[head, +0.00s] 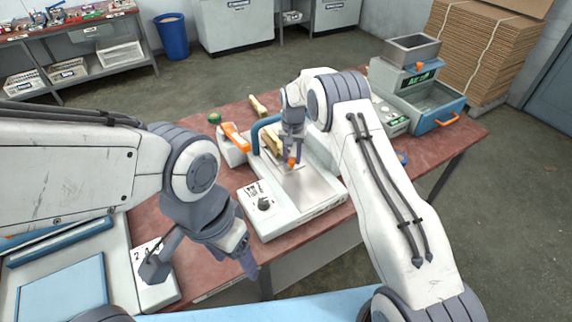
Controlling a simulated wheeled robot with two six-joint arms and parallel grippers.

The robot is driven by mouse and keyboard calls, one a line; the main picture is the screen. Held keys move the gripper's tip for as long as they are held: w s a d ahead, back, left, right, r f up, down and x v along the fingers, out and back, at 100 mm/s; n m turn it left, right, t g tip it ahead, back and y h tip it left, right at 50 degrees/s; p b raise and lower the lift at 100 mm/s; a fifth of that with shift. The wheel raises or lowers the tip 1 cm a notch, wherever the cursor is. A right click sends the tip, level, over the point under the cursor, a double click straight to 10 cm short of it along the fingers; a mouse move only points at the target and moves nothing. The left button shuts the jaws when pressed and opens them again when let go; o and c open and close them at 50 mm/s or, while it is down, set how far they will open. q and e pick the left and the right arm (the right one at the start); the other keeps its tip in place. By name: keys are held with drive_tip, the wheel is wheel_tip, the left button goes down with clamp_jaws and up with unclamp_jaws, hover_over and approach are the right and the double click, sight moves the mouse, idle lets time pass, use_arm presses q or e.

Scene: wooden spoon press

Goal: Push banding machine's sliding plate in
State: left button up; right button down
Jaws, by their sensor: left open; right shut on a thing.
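The banding machine (318,203) is a white box with a knob on its front panel, a bare metal top and a blue arch at the back. My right gripper (292,155) points down over its top. It is shut on a small orange piece (292,162), which looks like the sliding plate's handle. The plate's edges are hard to make out, and the fingers partly hide the area. A light wooden bundle (272,139) is just left of the gripper, by the blue arch. My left gripper (250,268) is open and empty, in front of and left of the machine.
An orange-topped white device (235,140) stands left of the arch, with a green roll (214,118) behind it. A grey and blue machine with a drawer (428,106) is at the table's back right. A blue-lidded box (62,288) and a white panel (150,284) lie at the left.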

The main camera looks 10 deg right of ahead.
use_arm(q)
drive_tip(key=shift+w+f, duration=0.15)
drive_tip(key=shift+w, duration=0.25)
use_arm(e)
drive_tip(key=shift+w+a+r, duration=0.15)
drive_tip(key=shift+w+a, duration=0.05)
drive_tip(key=shift+w, duration=0.35)
use_arm(q)
drive_tip(key=shift+d, duration=0.1)
use_arm(e)
drive_tip(key=c, duration=0.5)
unclamp_jaws()
drive_tip(key=shift+w+a, duration=0.1)
drive_tip(key=shift+w, duration=0.05)
drive_tip(key=shift+r+b, duration=0.3)
drive_tip(key=shift+r, duration=0.15)
use_arm(q)
drive_tip(key=shift+f+b, duration=1)
drive_tip(key=shift+f, duration=0.2)
use_arm(e)
wheel_tip(320, 180, up, 10)
drive_tip(key=shift+f, duration=0.25)
drive_tip(key=shift+s, duration=0.2)
